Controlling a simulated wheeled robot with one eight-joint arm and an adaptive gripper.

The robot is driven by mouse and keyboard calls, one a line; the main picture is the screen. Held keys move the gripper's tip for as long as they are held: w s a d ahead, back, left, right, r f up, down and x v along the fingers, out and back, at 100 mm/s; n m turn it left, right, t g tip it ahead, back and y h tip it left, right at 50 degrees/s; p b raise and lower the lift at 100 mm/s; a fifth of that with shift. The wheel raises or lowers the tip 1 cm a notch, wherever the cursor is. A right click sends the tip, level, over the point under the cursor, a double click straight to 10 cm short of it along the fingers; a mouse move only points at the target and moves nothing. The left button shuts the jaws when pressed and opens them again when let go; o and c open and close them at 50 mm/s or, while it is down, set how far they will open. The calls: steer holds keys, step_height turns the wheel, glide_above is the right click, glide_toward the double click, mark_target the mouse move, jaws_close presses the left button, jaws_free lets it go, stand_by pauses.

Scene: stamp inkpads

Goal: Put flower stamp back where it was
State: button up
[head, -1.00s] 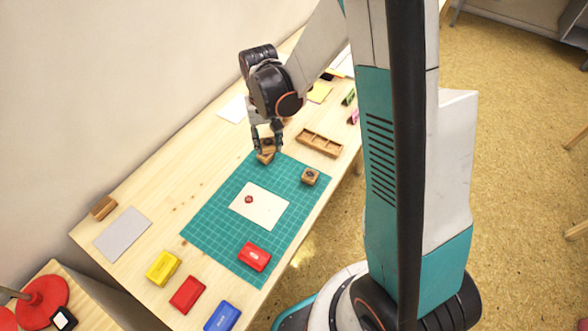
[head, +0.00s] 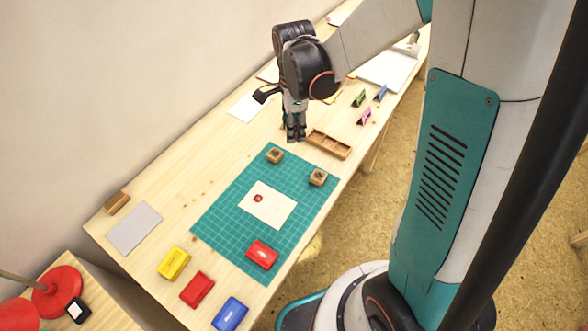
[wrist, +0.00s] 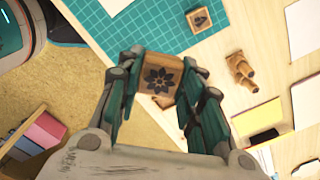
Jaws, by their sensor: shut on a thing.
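My gripper (head: 296,138) is over the bare table just beyond the mat's far corner, left of the wooden tray (head: 343,152). In the wrist view its fingers (wrist: 154,85) are shut on the flower stamp (wrist: 146,77), a wooden block with a dark flower on the face that shows. In the head view the fingers mostly hide that stamp. Whether it touches the table is not clear. The tray has open compartments that look empty.
Two other wooden stamps stand on the green mat (head: 225,222), one near its far corner (head: 275,157), one at its right edge (head: 318,178). White paper (head: 279,214) and a red inkpad (head: 262,254) lie on the mat. Yellow (head: 174,263), red and blue inkpads sit nearer.

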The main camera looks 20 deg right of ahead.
mark_target(294, 173)
step_height(294, 173, down, 18)
steer(key=b, duration=0.6)
steer(key=shift+f, duration=0.1)
steer(key=o, duration=0.5)
steer(key=shift+f, duration=0.1)
steer(key=o, duration=0.4)
